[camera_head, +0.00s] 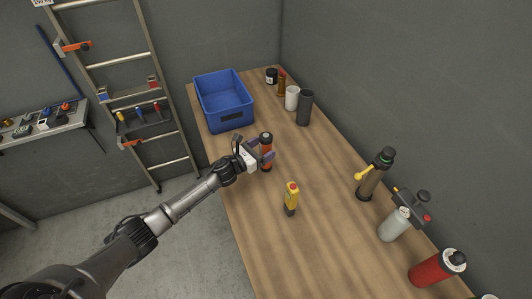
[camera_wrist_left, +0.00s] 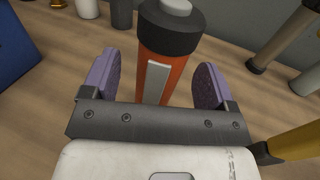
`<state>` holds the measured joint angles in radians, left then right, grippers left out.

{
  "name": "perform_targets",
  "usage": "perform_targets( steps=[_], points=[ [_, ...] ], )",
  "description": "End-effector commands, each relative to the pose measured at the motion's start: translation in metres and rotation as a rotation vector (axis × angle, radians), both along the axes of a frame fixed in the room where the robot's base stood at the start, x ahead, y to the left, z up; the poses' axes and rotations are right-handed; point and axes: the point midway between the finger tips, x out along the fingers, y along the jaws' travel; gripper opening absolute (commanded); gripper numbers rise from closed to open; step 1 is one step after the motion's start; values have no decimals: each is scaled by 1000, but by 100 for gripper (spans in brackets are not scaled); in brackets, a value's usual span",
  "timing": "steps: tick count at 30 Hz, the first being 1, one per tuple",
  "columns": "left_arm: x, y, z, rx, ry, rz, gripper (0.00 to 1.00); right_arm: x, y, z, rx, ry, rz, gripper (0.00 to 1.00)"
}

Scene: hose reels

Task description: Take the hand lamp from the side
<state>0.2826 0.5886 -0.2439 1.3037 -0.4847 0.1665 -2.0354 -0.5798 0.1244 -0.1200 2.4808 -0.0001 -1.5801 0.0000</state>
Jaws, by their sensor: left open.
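The hand lamp (camera_head: 266,138), an orange cylinder with a black collar, stands upright on the wooden bench. In the left wrist view the lamp (camera_wrist_left: 158,75) shows its orange body, a pale strip and a grey top. My left gripper (camera_head: 262,151) is open at the lamp's side, with one purple finger on each side of it. In the wrist view a gap shows between the right finger and the lamp, and the left finger also looks apart from it. The lamp's lower part is hidden behind the gripper. My right gripper is not in view.
A yellow tool with a red top (camera_head: 291,198) stands close by on the near side. A blue crate (camera_head: 224,123) is at the back left. Bottles and cups (camera_head: 305,108) stand at the back, and a red canister (camera_head: 432,270) at the front right.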

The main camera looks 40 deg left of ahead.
Motion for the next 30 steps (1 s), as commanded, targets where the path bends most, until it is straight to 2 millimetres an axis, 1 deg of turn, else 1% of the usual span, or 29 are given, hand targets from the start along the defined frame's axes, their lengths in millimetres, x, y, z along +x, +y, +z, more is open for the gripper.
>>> perform_targets(
  steps=[1, 3, 6, 15, 17, 30],
  points=[
    [7, -1, 1, -1, -2, 1, 80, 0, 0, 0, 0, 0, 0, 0],
    [13, -2, 0, 0, -1, 1, 80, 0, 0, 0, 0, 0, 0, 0],
    [18, -3, 0, 0, 1, 1, 80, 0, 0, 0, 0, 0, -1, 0],
    [21, -4, 0, 0, 0, 0, 80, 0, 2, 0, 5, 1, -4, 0],
    [21, -4, 0, 0, 0, 0, 75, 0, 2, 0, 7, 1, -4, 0],
    [21, -4, 0, 0, 1, 0, 33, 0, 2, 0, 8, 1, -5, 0]
  ],
)
